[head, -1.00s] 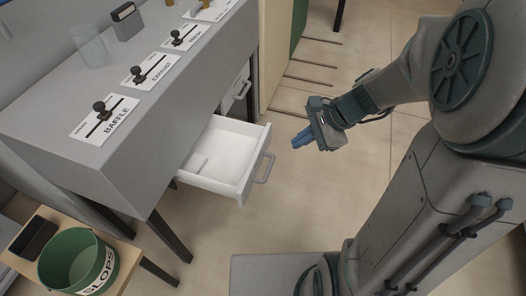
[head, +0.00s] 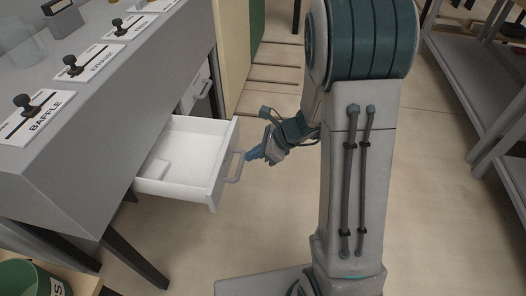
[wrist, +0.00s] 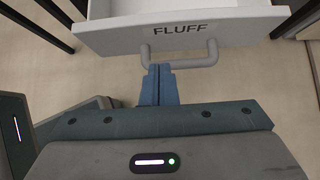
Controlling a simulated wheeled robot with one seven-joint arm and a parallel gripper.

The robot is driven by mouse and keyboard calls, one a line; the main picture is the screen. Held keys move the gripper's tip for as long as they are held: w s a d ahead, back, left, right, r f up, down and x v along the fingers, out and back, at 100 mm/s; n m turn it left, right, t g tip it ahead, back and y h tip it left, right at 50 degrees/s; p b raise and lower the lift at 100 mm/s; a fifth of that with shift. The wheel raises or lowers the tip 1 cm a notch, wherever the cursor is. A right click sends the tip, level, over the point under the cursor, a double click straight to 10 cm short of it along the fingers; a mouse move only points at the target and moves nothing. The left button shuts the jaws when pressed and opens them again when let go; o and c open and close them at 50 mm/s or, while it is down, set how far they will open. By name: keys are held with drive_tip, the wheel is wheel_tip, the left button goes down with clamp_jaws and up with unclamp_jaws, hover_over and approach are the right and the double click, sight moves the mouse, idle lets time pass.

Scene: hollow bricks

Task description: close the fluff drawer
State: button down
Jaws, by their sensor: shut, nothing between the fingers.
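The fluff drawer (head: 192,158) is white and stands pulled out of the grey bench, left of my arm in the head view. A small pale block lies inside it. In the wrist view its front panel (wrist: 245,29) carries the label FLUFF, above a grey bar handle (wrist: 190,62). The handle also shows in the head view (head: 234,170). My gripper (wrist: 159,70) has blue fingers, shut and empty. Their tips are at the handle's left half, between its two posts; I cannot tell whether they touch it. My gripper also shows in the head view (head: 250,156).
The grey bench (head: 110,110) has BAFFLE and other labelled levers on top. A second drawer (head: 197,92) sits farther along it, nearly hidden. A green SLOPS bucket (head: 28,278) stands at lower left. Grey shelving (head: 490,100) is on the right. Open floor lies around my base.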

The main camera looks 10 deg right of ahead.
sight(224, 161)
drive_tip(key=a, duration=0.1)
drive_tip(key=w+a+f, duration=0.1)
drive_tip(key=a, duration=0.1)
drive_tip(key=a+f+b, duration=0.1)
drive_tip(key=a, duration=0.1)
drive_tip(key=shift+w+f, duration=0.2)
drive_tip(key=shift+w, duration=0.15)
drive_tip(key=shift+w+a, duration=0.25)
drive_tip(key=shift+a, duration=0.2)
